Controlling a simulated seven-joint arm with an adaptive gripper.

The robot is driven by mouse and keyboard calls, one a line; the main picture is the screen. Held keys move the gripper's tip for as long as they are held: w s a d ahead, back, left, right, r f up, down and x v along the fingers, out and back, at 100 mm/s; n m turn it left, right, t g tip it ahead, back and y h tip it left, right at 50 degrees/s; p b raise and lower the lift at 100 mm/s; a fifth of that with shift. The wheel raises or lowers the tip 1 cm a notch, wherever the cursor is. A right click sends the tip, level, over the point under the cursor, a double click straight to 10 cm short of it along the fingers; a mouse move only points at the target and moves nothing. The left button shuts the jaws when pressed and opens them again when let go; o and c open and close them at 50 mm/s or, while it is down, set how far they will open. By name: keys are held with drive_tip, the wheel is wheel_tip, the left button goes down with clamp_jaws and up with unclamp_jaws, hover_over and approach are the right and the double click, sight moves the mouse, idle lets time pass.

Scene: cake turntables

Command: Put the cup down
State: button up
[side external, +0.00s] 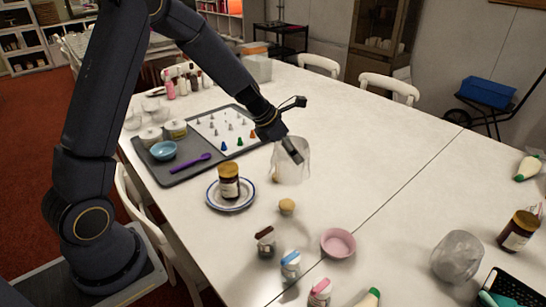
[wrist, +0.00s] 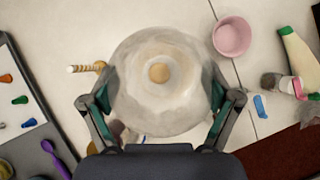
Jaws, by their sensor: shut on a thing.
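The cup (side external: 292,165) is clear and wide, and it shows in the side view toward the middle of the table. In the wrist view the cup (wrist: 135,100) fills the middle, seen from above. My gripper (side external: 293,155) is shut on it, with a finger at each side of the cup in the wrist view (wrist: 159,98). A round tan patch shows in the middle of the cup; whether it lies in it or beyond it I cannot tell. I cannot tell whether the cup's base touches the table.
A tan ball-like thing (side external: 287,206) and a pink bowl (side external: 338,243) stand in front of the cup. A brown jar (side external: 229,183) stands on a blue-rimmed plate (side external: 213,203). A grey tray (side external: 149,165) lies left. Bare table (side external: 375,150) stretches right of the cup.

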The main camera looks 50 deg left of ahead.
wheel_tip(320, 180, up, 4)
drive_tip(key=shift+f, duration=0.25)
drive_tip(key=w+a+n+y, duration=0.2)
drive_tip(key=a+n+y, duration=0.15)
drive_tip(key=a, duration=1.05)
drive_tip(key=w+a+n+y, duration=0.2)
drive_tip(key=a+n, duration=0.3)
drive_tip(key=a, duration=0.9)
wheel_tip(320, 180, down, 18)
drive_tip(key=a, duration=0.1)
drive_tip(key=shift+r, duration=0.15)
drive_tip(key=shift+h, duration=0.25)
drive_tip(key=o, duration=1.5)
drive_tip(key=shift+f, duration=0.2)
drive_tip(key=shift+o, duration=0.3)
